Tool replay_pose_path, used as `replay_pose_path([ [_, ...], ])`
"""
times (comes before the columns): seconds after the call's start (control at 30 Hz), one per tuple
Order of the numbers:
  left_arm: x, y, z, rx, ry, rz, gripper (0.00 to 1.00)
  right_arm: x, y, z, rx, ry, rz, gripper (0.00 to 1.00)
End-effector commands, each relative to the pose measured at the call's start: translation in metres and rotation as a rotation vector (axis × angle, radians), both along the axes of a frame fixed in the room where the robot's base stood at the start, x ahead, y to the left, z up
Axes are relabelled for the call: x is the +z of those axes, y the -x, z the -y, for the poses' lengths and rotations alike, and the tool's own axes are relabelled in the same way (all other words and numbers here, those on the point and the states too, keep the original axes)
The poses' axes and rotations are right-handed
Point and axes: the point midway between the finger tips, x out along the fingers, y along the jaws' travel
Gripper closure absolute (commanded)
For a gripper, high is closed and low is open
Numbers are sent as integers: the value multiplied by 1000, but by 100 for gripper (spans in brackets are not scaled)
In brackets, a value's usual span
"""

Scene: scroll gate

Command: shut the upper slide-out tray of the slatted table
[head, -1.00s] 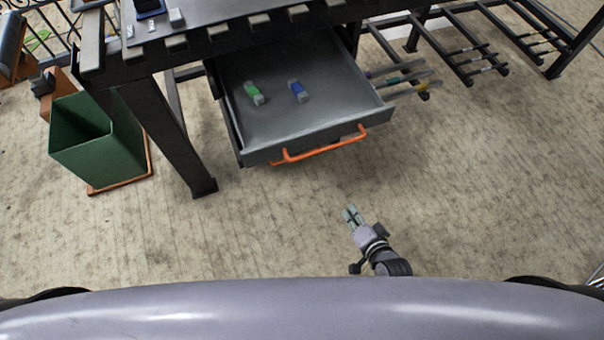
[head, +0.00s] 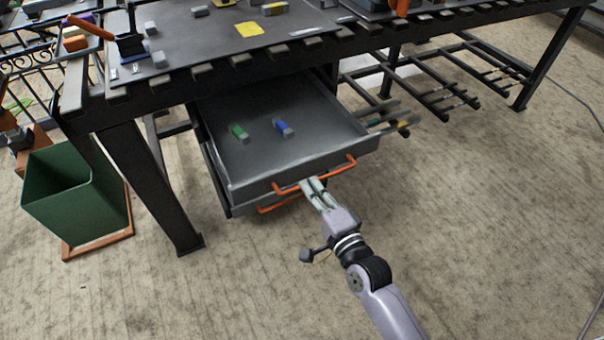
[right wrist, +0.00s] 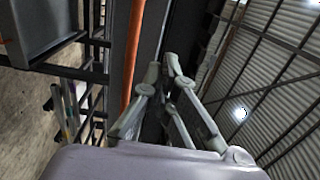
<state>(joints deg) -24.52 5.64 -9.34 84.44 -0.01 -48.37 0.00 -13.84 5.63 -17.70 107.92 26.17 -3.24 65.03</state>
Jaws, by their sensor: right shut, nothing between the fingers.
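The upper slide-out tray (head: 270,150) is pulled out from under the slatted table (head: 180,80). It is grey metal with an orange bar handle (head: 330,178) across its front and holds a green-and-grey block (head: 239,132) and a blue-and-grey block (head: 283,127). My right gripper (head: 310,184) is shut and empty, its fingertips at the tray's front by the handle; whether they touch cannot be told. In the right wrist view, the fingers (right wrist: 166,75) stand beside the orange handle (right wrist: 133,50) and in front of a dark grey panel. My left gripper is not in view.
A lower tray's orange handle (head: 278,205) shows beneath the upper tray. A green bin (head: 70,195) stands at the left by a table leg (head: 155,190). Dark rails (head: 420,90) extend at the right. The floor in front is clear.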

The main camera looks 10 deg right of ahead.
Motion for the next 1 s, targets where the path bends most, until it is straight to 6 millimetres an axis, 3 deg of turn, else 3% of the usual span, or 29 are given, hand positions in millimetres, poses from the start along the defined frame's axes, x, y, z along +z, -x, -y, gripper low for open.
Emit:
replay_pose_path([
  [0.1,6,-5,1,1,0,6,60,0,-22,-8,0,0,2,100],
  [0.3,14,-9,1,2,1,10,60,-1,-44,-16,0,2,1,100],
  [0.83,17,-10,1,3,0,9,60,-1,-50,-17,0,4,-1,100],
  [1.0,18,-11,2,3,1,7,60,-1,-61,-8,-1,4,1,100],
])
